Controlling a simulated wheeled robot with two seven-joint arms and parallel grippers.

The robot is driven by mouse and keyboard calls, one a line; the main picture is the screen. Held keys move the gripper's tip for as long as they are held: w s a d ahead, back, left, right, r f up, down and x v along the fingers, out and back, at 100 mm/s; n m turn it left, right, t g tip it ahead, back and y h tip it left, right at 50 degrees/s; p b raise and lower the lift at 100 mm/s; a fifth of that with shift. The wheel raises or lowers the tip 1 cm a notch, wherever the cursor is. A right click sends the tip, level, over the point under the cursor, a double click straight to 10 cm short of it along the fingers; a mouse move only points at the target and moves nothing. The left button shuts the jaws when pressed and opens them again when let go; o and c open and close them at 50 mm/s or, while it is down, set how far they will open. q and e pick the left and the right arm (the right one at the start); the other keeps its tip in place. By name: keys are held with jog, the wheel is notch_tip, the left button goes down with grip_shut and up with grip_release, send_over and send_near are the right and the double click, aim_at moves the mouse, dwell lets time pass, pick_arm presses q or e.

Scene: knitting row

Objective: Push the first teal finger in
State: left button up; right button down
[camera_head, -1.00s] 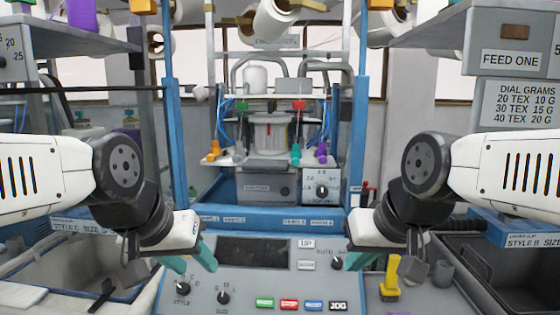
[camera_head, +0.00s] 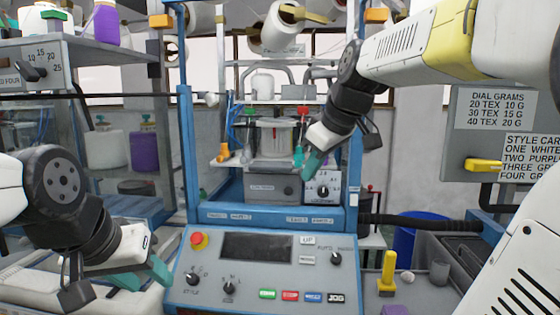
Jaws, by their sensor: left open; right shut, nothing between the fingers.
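The knitting machine (camera_head: 276,192) stands at the centre, with a row of coloured fingers along its front. The orange finger (camera_head: 223,152) and a whitish finger (camera_head: 246,155) are at the left of the row. A teal finger (camera_head: 298,155) is at the right, partly beside my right gripper (camera_head: 311,164). My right gripper is shut and empty, its teal fingertips at or very near that finger; I cannot tell if they touch. The purple finger is hidden behind my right gripper. My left gripper (camera_head: 142,275) is open and empty at the lower left.
The control panel (camera_head: 270,268) has a red stop button (camera_head: 198,240), dials and coloured buttons. A dial box (camera_head: 323,191) sits just below my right gripper. A yellow-handled tool (camera_head: 387,272) stands at the lower right. Blue posts frame the machine.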

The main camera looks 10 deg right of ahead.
aim_at(299, 158)
jog(key=w+d+r+n, duration=0.4)
jog(key=w+r+n, duration=0.15)
jog(key=w, duration=0.45)
jog(key=w+a+f, duration=0.1)
jog(key=w+f, duration=0.6)
jog(key=w, duration=0.2)
jog(key=shift+a+f, duration=0.15)
jog(key=shift+f, duration=0.25)
